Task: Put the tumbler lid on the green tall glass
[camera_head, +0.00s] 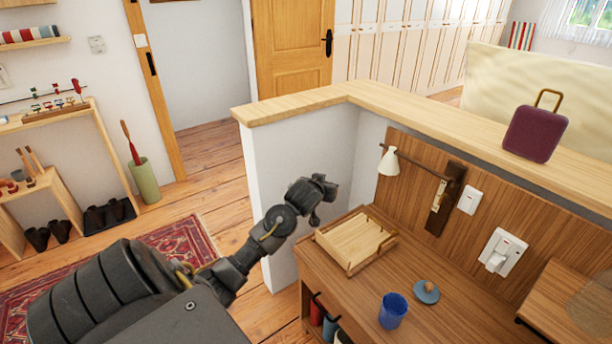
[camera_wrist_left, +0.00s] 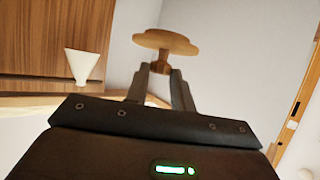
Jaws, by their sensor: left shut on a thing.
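My left gripper (camera_head: 318,192) is up in the air by the white partition, left of the wooden tray. In the left wrist view my left gripper (camera_wrist_left: 160,76) is shut on the stem of a light wooden disc, a lid with a knob (camera_wrist_left: 168,41). I cannot make this lid out in the head view. A blue cup (camera_head: 393,311) stands on the desk with its open top up. A blue round lid with a wooden knob (camera_head: 427,292) lies behind it to the right. I cannot make out a green tall glass on the desk. My right gripper is not in view.
A shallow wooden tray (camera_head: 355,243) sits at the desk's far left corner. A wall lamp with a white shade (camera_head: 389,162) hangs over the desk. A purple bag (camera_head: 534,132) stands on the partition ledge. The desk (camera_head: 345,284) is bare left of the cup.

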